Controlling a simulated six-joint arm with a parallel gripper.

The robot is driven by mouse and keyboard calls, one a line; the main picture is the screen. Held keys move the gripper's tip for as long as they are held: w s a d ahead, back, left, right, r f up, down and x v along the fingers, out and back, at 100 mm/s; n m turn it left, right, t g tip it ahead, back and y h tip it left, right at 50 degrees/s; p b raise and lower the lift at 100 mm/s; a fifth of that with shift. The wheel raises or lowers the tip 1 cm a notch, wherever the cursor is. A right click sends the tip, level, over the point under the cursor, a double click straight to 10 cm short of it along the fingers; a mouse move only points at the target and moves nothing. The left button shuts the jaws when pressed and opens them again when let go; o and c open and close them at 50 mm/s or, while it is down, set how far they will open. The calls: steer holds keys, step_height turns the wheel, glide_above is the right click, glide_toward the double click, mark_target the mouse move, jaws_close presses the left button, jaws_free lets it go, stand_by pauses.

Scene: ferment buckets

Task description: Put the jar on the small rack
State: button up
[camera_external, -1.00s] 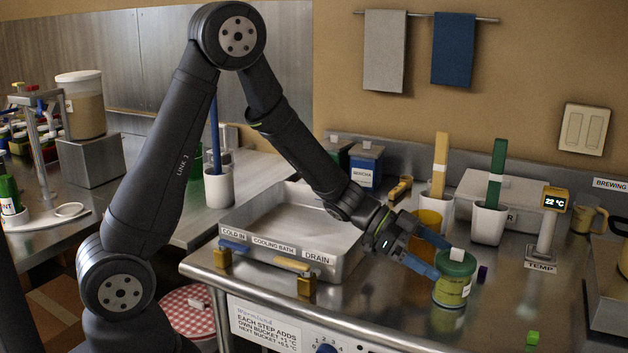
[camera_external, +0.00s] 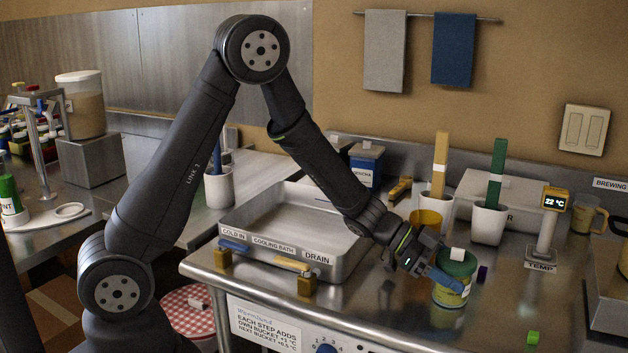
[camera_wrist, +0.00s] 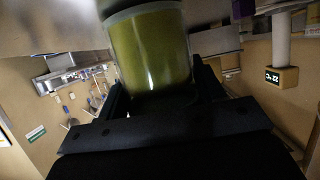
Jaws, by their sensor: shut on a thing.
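The jar (camera_external: 455,286) has a dark green lid with a white knob and yellow-green contents. It stands upright on the steel counter at the right front, and its reflection meets its base. My gripper (camera_external: 448,280) has come in low from the left and its fingers are shut on the jar's side. In the wrist view the jar (camera_wrist: 150,50) fills the space between my fingers (camera_wrist: 160,95). I cannot identify the small rack with certainty; a metal stand (camera_external: 38,145) with a white base is at the far left.
The cooling bath tray (camera_external: 330,262) lies left of the jar. Cups with tall handles (camera_external: 488,224) and the temperature display (camera_external: 548,232) stand behind it. A purple cube (camera_external: 483,273) is close by on the right; a green cube (camera_external: 533,337) lies at the front.

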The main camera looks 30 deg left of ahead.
mark_target(458, 250)
steer(key=shift+c, duration=1.1)
steer(key=shift+r, duration=0.15)
steer(key=shift+r, duration=0.8)
step_height(458, 250, up, 3)
steer(key=shift+s+f, duration=0.1)
steer(key=shift+f, duration=0.1)
steer(key=s+d+r, duration=0.2)
steer(key=s+r, duration=0.4)
steer(key=s, duration=0.5)
steer(key=shift+s+r, duration=0.15)
steer(key=shift+r, duration=0.15)
